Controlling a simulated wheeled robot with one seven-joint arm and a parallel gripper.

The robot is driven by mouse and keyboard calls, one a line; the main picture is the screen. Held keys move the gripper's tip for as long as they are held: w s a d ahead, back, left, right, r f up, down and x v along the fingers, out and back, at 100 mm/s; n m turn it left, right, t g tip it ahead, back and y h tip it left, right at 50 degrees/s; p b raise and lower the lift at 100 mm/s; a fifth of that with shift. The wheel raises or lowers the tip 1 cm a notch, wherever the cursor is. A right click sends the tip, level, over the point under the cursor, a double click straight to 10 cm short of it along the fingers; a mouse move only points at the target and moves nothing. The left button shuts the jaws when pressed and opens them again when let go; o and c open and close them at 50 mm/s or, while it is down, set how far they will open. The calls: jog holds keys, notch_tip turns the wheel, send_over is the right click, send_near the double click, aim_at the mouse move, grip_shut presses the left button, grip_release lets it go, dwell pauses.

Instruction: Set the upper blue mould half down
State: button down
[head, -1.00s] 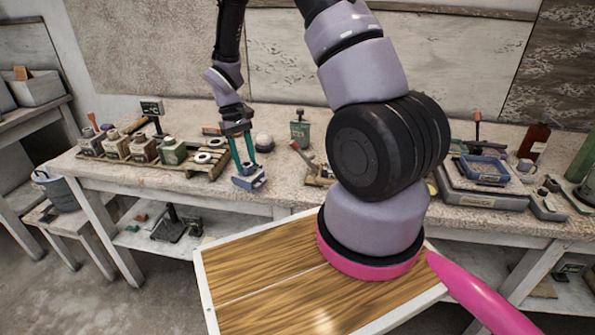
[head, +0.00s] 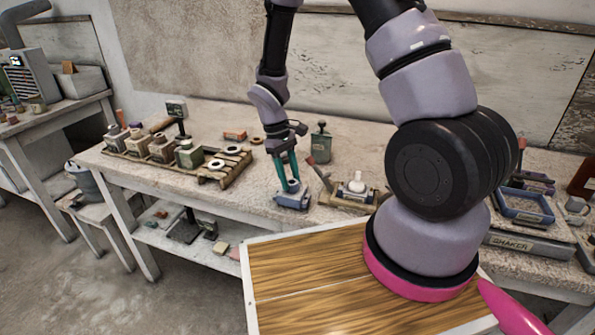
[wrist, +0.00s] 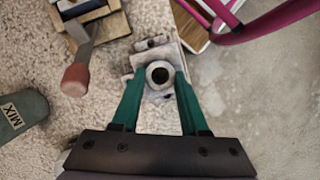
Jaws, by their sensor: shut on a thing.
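My gripper (head: 290,183) has its teal fingers shut on the blue mould half (head: 293,202), at the front edge of the bench. In the wrist view the fingers (wrist: 160,85) lie on either side of a pale round collar with a dark hole, and the mould half (wrist: 169,52) shows as a grey-blue block under it. The block is over or at the bench edge, with floor beyond it on the right. I cannot tell whether it touches the bench top. No second mould half is clearly seen.
Right of my gripper is a wooden stand (head: 342,199) with a white rounded piece (head: 357,184) and a red-handled lever (head: 322,175). A green jar (head: 320,143) stands behind. Bare bench (head: 245,192) lies left of the gripper.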

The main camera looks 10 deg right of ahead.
jog(key=shift+w+d, duration=0.6)
jog(key=shift+w, duration=0.25)
jog(key=w+d, duration=0.2)
jog(key=w, duration=0.1)
jog(key=shift+w+d, duration=0.15)
jog(key=shift+w, duration=0.1)
jog(key=shift+x, duration=0.75)
jog(key=shift+a+f, duration=0.1)
jog(key=shift+a, duration=0.15)
jog(key=shift+c, duration=2.1)
grip_release()
jog(key=shift+f, duration=0.1)
